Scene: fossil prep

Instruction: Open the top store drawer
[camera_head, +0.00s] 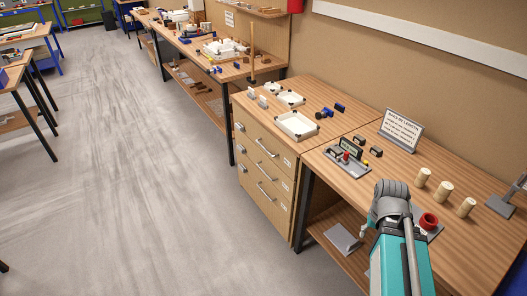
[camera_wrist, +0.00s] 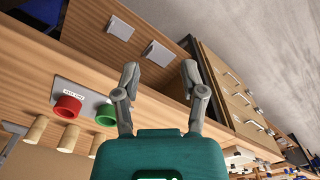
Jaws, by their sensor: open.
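The wooden drawer cabinet (camera_head: 250,165) stands left of the near bench in the head view, its front facing the aisle. The top store drawer (camera_head: 262,144) looks shut, with a pale bar handle (camera_head: 266,148) across its front. Another handled drawer (camera_head: 264,188) lies below it. In the wrist view the cabinet (camera_wrist: 222,82) is tilted at the right, with several handles showing. My gripper (camera_wrist: 160,72) is open and empty, its fingers spread, left of the cabinet and apart from it. Its fingers cannot be made out in the head view.
The near bench holds a sign (camera_head: 401,130), wooden pegs (camera_head: 444,191) and a red ring (camera_head: 429,221). A green ring (camera_wrist: 106,115) shows in the wrist view. A white tray (camera_head: 297,125) sits on the cabinet. The floor (camera_head: 130,170) before the cabinet is clear.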

